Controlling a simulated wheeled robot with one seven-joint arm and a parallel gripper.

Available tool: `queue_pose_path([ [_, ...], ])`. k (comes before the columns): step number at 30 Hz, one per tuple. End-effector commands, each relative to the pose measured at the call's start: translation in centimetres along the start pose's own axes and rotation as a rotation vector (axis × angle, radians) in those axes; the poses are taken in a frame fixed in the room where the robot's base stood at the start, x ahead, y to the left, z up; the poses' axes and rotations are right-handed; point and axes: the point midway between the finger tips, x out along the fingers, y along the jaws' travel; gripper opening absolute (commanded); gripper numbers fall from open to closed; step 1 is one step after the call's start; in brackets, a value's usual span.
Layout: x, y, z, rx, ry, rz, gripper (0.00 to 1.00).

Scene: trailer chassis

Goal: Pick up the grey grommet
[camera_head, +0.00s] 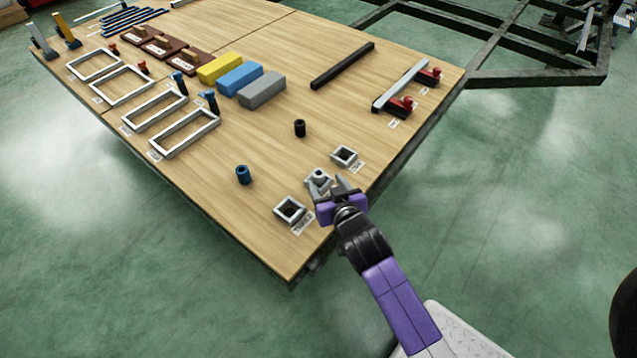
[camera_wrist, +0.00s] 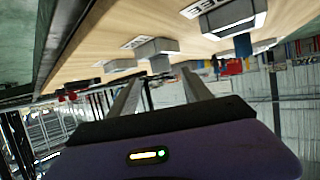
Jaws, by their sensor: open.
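The grey grommet (camera_head: 319,175) is a short round piece with a hole. It stands in the middle one of three small square grey holders, near the table's front corner. My gripper (camera_head: 331,184) is open at this holder and partly hides it in the head view. In the wrist view, which looks upside down, the grommet (camera_wrist: 160,63) shows between and just beyond my two open fingertips (camera_wrist: 160,80). I see nothing held between the fingers. Whether a finger touches the grommet or holder, I cannot tell.
Two empty-looking holders flank it, one left (camera_head: 290,210) and one right (camera_head: 344,156). A blue cylinder (camera_head: 243,175) and a black cylinder (camera_head: 300,128) stand behind on the wooden table (camera_head: 215,215). Coloured blocks (camera_head: 240,78) and a black bar (camera_head: 342,66) lie farther back.

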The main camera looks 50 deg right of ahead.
Motion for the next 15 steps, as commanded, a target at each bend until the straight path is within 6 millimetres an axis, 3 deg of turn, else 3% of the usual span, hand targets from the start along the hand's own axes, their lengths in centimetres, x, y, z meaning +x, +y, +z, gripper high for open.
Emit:
queue_pose_path([
  [15,6.1,-0.3,-0.1,0.0,0.002,-0.002,0.58],
])
